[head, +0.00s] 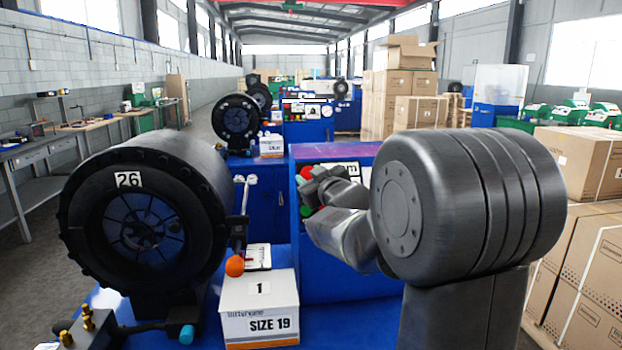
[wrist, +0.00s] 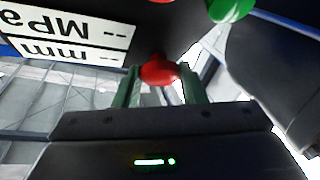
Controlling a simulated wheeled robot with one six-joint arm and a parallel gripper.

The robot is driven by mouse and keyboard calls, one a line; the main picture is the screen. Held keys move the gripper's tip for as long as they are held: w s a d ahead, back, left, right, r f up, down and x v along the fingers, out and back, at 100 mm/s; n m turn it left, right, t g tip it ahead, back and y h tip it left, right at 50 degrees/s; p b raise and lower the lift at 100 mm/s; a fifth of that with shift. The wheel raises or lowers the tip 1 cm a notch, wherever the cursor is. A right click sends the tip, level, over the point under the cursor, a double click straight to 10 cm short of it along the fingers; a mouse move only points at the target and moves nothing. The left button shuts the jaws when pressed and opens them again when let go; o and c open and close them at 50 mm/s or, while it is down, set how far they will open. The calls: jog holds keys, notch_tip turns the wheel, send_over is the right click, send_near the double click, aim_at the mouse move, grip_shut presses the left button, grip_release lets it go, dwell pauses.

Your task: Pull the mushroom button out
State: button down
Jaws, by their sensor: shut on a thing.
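The red mushroom button (wrist: 159,72) is between the two green fingers of my gripper (wrist: 162,80) in the wrist view, and the fingers are shut on it. The button is at the edge of a dark control panel. In the head view my gripper (head: 308,185) is at the blue machine's control panel, left of my arm's large dark joint. A red round part (head: 306,172) shows just above the fingers there; I cannot tell whether it is the held button. The fingers and wrist hide part of the panel.
A green button (wrist: 231,9) and a white display label (wrist: 70,35) are close by on the panel. A large black crimper head (head: 140,225) marked 26 and a SIZE 19 box (head: 260,310) stand left of the arm. Cardboard boxes (head: 580,165) stand at right.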

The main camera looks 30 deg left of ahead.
jog(key=shift+s+d+r, duration=0.2)
jog(key=shift+s+d, duration=0.05)
jog(key=c, duration=1.2)
grip_release()
jog(key=shift+r, duration=0.1)
jog(key=shift+o, duration=0.2)
jog(key=v, duration=1.4)
jog(key=shift+b, duration=0.35)
jog(key=shift+a, duration=0.15)
jog(key=x, duration=1.3)
jog(key=shift+w+a+p, duration=0.25)
jog(key=shift+p, duration=0.1)
jog(key=shift+w+a+f, duration=0.2)
jog(key=shift+w+f, duration=0.05)
